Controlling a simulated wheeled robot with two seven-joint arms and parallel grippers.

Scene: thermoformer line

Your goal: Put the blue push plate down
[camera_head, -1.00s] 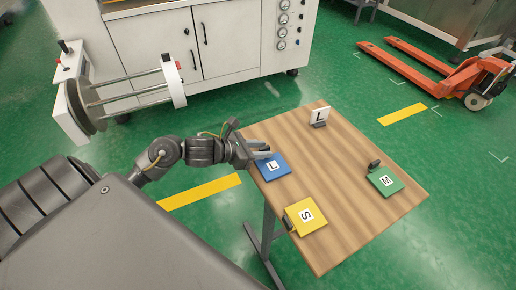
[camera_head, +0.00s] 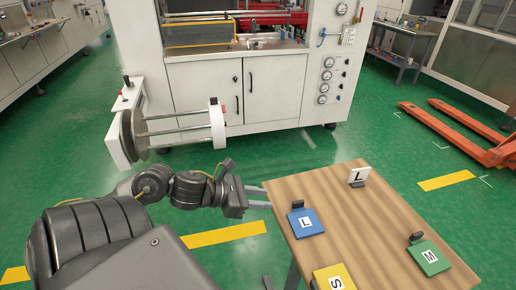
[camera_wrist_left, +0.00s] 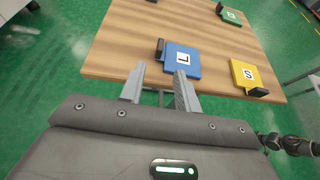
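The blue push plate (camera_head: 306,222), marked L, lies flat on the wooden table near its left edge, with its dark handle at the far side. It also shows in the left wrist view (camera_wrist_left: 182,60), just beyond the fingertips. My left gripper (camera_head: 268,198) is open and empty at the table's left edge, its fingers apart from the plate; the left wrist view shows a clear gap between them (camera_wrist_left: 160,84). A dark jointed part at the right edge of the left wrist view looks like my right arm (camera_wrist_left: 290,144); its fingers cannot be made out.
A white machine (camera_head: 285,90) with a roller unit stands behind. An orange pallet jack (camera_head: 460,135) is at right.

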